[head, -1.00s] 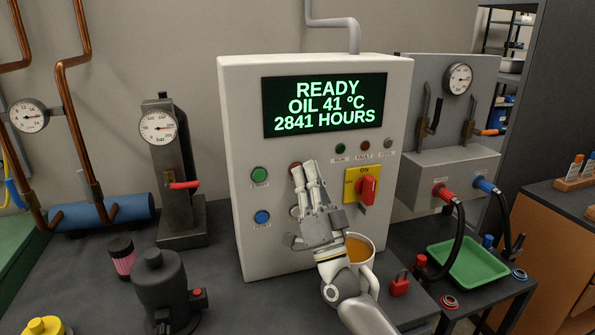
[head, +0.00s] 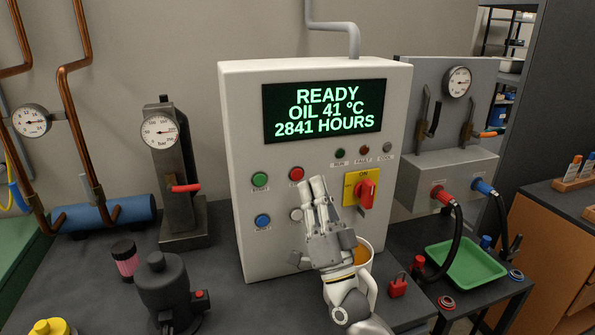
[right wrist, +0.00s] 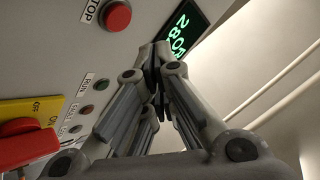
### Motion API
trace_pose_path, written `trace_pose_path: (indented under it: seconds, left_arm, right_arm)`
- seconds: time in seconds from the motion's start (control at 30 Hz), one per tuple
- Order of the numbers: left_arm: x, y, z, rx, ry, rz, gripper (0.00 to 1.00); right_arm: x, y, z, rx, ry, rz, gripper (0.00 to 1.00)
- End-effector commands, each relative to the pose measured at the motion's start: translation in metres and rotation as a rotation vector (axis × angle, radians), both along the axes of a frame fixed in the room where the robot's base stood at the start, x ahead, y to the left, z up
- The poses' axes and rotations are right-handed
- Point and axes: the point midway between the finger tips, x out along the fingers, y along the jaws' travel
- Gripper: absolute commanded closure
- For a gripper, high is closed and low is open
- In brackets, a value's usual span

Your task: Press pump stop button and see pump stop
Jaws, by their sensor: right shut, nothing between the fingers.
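The control panel (head: 236,120) is a pale box with a dark screen (head: 324,109) reading READY, OIL 41 °C, 2841 HOURS. The red stop button (head: 297,174) is on its front, right of the green start button (head: 260,180). In the right wrist view the red button (right wrist: 116,16) is beside the label STOP. My left gripper is not in view.
A red rotary switch on a yellow plate (head: 349,191) is right of my gripper. A mug (head: 364,270) stands behind my right wrist. A blue button (head: 263,220) and a pale button (head: 296,215) sit lower on the panel. A red padlock (head: 398,286) and green tray (head: 468,262) are at right.

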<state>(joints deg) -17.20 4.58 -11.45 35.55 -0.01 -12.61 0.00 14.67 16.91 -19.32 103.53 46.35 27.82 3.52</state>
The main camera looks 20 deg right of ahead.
Motion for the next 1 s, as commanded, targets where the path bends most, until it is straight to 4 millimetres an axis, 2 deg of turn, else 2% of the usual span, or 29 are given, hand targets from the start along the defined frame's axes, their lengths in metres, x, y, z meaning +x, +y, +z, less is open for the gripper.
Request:
trace_pose_path:
  seconds: [0.13, 0.3, 1.0]
  left_arm:
    - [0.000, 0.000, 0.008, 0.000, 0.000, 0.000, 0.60]
    - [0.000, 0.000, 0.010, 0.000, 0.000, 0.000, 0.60]
    - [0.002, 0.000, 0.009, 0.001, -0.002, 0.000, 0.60]
  right_arm:
    - [-0.014, -0.001, 0.001, 0.001, 0.002, 0.001, 1.00]
    - [-0.022, -0.001, 0.000, -0.001, 0.001, 0.000, 1.00]
    - [-0.022, -0.001, 0.000, 0.000, 0.000, 0.000, 1.00]
